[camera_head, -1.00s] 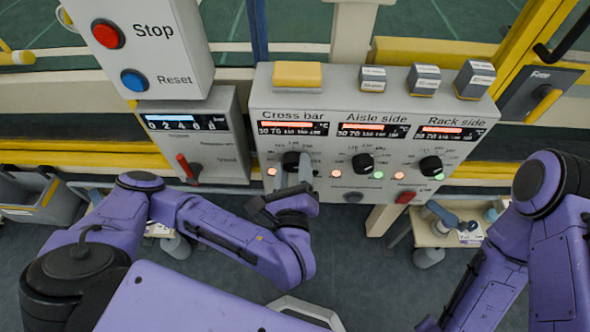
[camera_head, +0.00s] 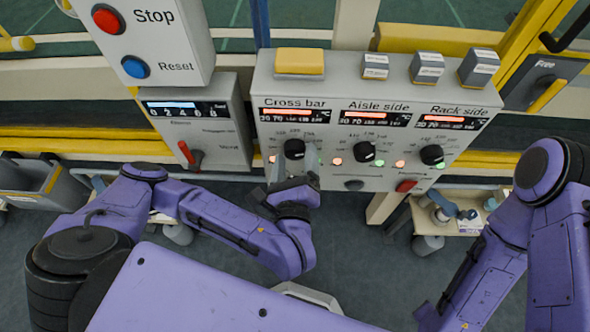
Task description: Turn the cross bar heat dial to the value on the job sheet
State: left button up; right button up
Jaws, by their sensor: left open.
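The black cross bar heat dial (camera_head: 294,149) is the left one of three on the grey control panel (camera_head: 262,95), under the label "Cross bar". Its pointer and the small scale around it are too small to read surely. My left gripper (camera_head: 295,168) comes up from below. Its jaws are open, one finger low on each side of the dial, and the dial's face shows clear above them. I cannot tell whether either finger touches it. My right gripper is out of view; only my right arm shows. I cannot make out a readable job sheet.
The aisle side dial (camera_head: 364,151) and rack side dial (camera_head: 432,155) sit to the right, with lit lamps between. A red switch (camera_head: 406,186) is below. A box with a red lever (camera_head: 186,152) stands left, under the Stop and Reset box (camera_head: 170,45).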

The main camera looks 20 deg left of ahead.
pick_arm(q)
jog(key=p+v, duration=0.4)
jog(key=v, duration=0.5)
jog(key=shift+s, duration=0.4)
jog(key=shift+r, duration=0.15)
